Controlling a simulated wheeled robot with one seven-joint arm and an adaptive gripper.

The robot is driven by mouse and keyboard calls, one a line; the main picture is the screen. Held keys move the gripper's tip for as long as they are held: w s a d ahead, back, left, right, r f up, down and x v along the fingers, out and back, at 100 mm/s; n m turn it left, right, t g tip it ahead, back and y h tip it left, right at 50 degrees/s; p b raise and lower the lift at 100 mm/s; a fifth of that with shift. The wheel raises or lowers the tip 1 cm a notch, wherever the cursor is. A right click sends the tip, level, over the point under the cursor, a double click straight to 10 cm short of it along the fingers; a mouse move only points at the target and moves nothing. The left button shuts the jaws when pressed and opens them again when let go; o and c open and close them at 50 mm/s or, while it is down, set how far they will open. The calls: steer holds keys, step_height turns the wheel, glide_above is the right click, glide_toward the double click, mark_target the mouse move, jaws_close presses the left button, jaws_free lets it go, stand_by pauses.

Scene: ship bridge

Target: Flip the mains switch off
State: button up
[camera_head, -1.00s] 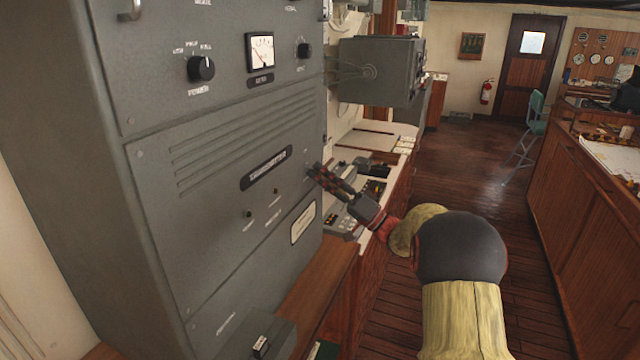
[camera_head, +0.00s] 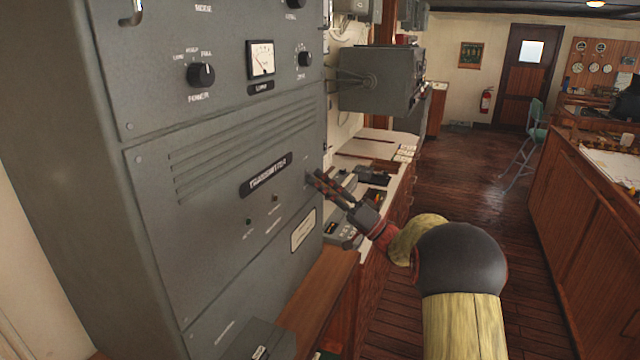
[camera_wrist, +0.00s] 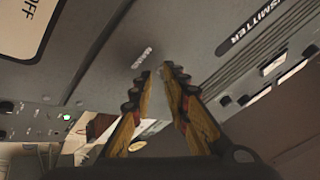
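I cannot make out the mains switch for certain. A grey box (camera_head: 258,338) at the bottom edge of the head view carries a small light-coloured part (camera_head: 261,352), cut off by the frame. The tall grey transmitter cabinet (camera_head: 215,265) fills the left. My gripper (camera_head: 318,181) is beside the cabinet's right edge, near the transmitter label (camera_head: 266,175). In the wrist view my gripper (camera_wrist: 155,74) has its fingers apart with nothing between them. A pale plate reading "OFF" (camera_wrist: 22,35) shows at the top left there; what it belongs to is hidden.
A brown wooden ledge (camera_head: 322,298) runs along the cabinet's foot. A counter with instruments (camera_head: 352,232) lies beyond my gripper. A grey box (camera_head: 380,80) juts out above the counter. The wooden floor (camera_head: 465,185) is clear up to the wooden console (camera_head: 580,215) at right.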

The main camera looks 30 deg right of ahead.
steer(key=shift+s+a, duration=0.15)
steer(key=shift+a, duration=0.1)
steer(key=shift+d+f, duration=0.1)
stand_by(0.3)
steer(key=v, duration=1.2)
stand_by(0.3)
